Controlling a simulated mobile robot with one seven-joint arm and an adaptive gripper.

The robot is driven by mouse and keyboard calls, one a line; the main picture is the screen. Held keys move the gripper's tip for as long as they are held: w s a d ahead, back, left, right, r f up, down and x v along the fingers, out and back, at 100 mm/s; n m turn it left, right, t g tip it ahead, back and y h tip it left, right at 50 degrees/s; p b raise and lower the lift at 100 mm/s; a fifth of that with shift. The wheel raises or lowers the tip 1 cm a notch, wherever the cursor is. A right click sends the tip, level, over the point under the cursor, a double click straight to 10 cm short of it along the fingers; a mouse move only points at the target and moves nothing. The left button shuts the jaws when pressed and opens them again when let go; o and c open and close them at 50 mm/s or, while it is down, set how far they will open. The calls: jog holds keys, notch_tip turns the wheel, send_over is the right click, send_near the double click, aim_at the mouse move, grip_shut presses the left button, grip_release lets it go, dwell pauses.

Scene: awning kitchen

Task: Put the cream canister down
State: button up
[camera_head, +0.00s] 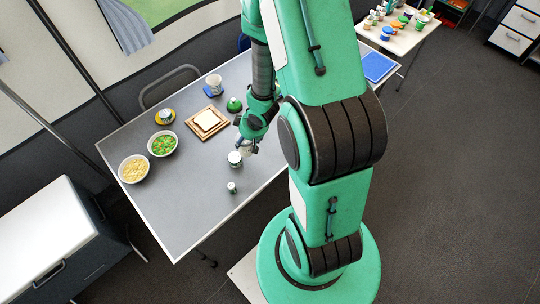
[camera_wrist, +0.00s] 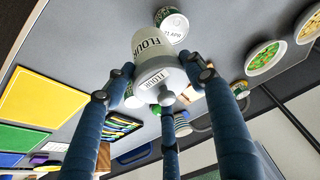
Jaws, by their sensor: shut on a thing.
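The cream canister (camera_wrist: 149,44), marked FLOUR with a pale knobbed lid, is in my gripper (camera_wrist: 158,92). Blue fingers close around it near the lid in the wrist view. In the head view my gripper (camera_head: 246,146) is low over the grey table (camera_head: 215,205), with the canister partly hidden by it. I cannot tell whether the canister's base touches the table. A white-lidded jar (camera_wrist: 172,24) stands close to the canister; its label is too small to read surely.
A small jar (camera_head: 232,187) stands toward the table's near side. The table's near left is clear.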

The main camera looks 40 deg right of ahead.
jog(key=s+d+f+n, duration=0.1)
jog(key=s, duration=1.8)
jog(key=shift+s+f+y+b, duration=0.3)
jog(key=shift+b, duration=0.05)
jog(key=shift+d, duration=0.15)
jog(key=w+d, duration=0.4)
jog(key=w, duration=0.3)
jog(key=w+d+f, duration=0.1)
jog(key=w+d, duration=0.3)
jog(key=w, duration=0.3)
jog(key=shift+f+p, duration=0.25)
jog(key=shift+p, duration=0.2)
notch_tip(320, 180, down, 4)
jog(key=shift+r+b, duration=0.25)
jog(key=shift+b, duration=0.65)
